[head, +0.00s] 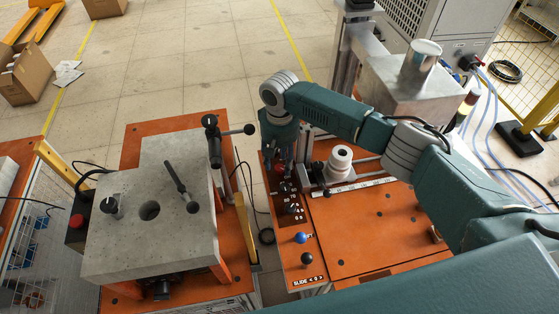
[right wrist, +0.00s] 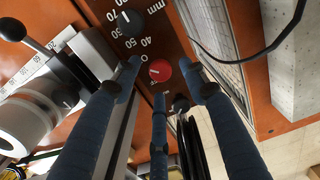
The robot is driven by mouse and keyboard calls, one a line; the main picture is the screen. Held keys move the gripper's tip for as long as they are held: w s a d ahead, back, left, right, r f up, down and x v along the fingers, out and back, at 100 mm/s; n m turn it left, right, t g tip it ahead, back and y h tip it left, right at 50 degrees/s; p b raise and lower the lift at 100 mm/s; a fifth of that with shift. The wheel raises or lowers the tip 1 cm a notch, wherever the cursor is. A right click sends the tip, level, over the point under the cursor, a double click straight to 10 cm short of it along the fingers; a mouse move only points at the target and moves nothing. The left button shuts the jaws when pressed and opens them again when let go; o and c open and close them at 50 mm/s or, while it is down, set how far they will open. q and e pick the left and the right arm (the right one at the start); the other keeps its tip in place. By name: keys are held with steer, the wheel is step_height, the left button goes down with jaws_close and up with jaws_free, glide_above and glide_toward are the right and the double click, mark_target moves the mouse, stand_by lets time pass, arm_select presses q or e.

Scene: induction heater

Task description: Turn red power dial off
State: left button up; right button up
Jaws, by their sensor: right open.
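The red power dial (right wrist: 160,70) is a round red knob with a white pointer line, on a dark panel (right wrist: 205,20) with printed numbers. In the right wrist view it lies between the blue fingertips of my right gripper (right wrist: 166,78). The fingers are spread and open around the dial's place in the picture; I cannot tell whether they touch it. In the head view my right gripper (head: 280,150) points down over the panel's far end and partly covers the red dial (head: 281,167). My left gripper is not in view.
A black dial (right wrist: 130,22) sits beside the red one. A blue ball knob (head: 301,238) and a black ball knob (head: 307,258) stand nearer on the orange table (head: 370,245). A grey metal cylinder (head: 340,160) is right of the panel. A grey block fixture (head: 125,245) stands left.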

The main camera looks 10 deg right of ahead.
steer(key=shift+f, duration=0.85)
jaws_close()
